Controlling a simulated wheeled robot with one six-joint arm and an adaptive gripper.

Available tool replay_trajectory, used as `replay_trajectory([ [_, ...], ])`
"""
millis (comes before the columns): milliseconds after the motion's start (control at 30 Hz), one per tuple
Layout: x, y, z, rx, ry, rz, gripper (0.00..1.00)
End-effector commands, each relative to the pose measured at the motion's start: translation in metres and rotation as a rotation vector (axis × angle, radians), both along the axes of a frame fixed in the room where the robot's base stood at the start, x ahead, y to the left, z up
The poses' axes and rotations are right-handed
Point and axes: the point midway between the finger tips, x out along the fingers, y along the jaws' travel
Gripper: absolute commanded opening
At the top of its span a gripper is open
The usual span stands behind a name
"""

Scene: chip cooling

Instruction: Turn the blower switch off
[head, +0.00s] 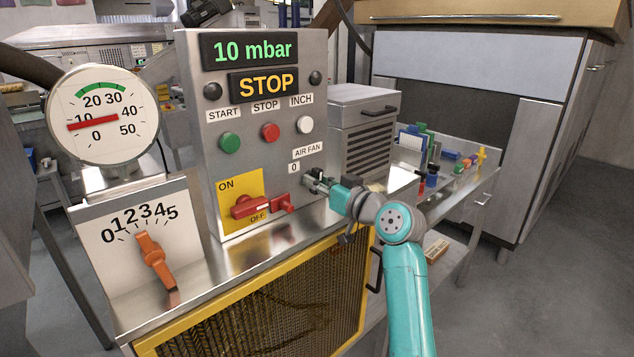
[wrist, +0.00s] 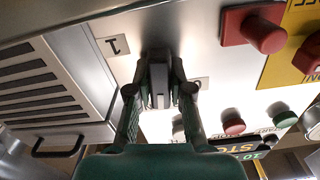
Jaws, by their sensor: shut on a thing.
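The grey panel (head: 190,130) carries an AIR FAN label (head: 308,150) with a 0 label (head: 294,168) below it. My gripper (head: 313,184) is at the panel just below and right of the 0. In the wrist view, my gripper (wrist: 158,88) is closed around a small grey switch lever (wrist: 160,100), which I take to be the blower switch. A 1 label (wrist: 113,45) shows on one side, and another label (wrist: 201,84) is partly hidden behind a finger. In the head view my gripper hides the switch. Which label the lever points to, I cannot tell.
A red handle (head: 258,206) on a yellow ON/OFF plate is close left of my gripper. Green, red and white (head: 306,125) buttons sit above. The displays read "10 mbar" (head: 253,50) and "STOP" (head: 265,84). A grey louvred box (head: 362,150) stands to the right.

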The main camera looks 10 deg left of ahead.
Motion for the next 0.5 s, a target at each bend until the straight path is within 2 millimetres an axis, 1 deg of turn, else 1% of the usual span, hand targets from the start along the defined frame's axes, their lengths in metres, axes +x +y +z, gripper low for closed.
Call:
replay_trajectory([
  [200,0.0002,-0.0003,-0.0014,-0.063,-0.078,0.0,0.0],
  [500,0.0002,-0.0003,-0.0014,-0.096,-0.12,0.0,0.0],
])
